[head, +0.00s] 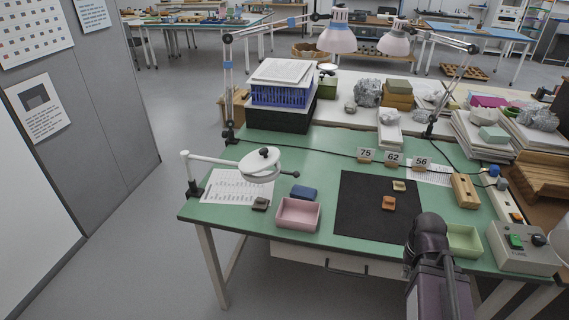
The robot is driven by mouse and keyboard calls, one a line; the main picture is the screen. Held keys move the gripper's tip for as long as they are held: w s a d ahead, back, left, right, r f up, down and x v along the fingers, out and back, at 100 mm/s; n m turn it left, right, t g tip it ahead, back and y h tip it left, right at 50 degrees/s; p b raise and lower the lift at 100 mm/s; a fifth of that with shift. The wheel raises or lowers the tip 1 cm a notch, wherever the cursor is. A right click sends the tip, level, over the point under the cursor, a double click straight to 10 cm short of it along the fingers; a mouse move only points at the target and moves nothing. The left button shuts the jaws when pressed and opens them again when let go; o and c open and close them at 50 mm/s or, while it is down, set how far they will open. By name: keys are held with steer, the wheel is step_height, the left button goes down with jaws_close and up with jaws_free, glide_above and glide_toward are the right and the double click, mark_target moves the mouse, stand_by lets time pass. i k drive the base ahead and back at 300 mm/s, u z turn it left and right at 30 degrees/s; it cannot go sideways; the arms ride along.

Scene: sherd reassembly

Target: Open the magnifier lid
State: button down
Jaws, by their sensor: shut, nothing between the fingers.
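The magnifier (260,165) is a white round head on a white jointed arm, clamped by a dark bracket at the left edge of the green table. Its lid (252,159) appears to lie flat over the head, seemingly closed. A dark knob sits on top, and a short handle with a dark ball end points right. The lens is hidden. Part of my dark purple arm rises at the lower right, in front of the table and well right of the magnifier. My gripper is not visible.
A pink tray (298,226), blue block (303,192) and dark grey piece (260,203) sit near the magnifier. A black mat (345,220) bears small sherds. Two lamps (337,38) (394,43) overhang the back. Floor left of the table is clear.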

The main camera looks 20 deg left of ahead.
mark_target(260, 160)
steer(key=z, duration=0.1)
steer(key=k, duration=1.2)
steer(key=u, duration=0.85)
steer(key=i, duration=0.8)
steer(key=z, duration=0.1)
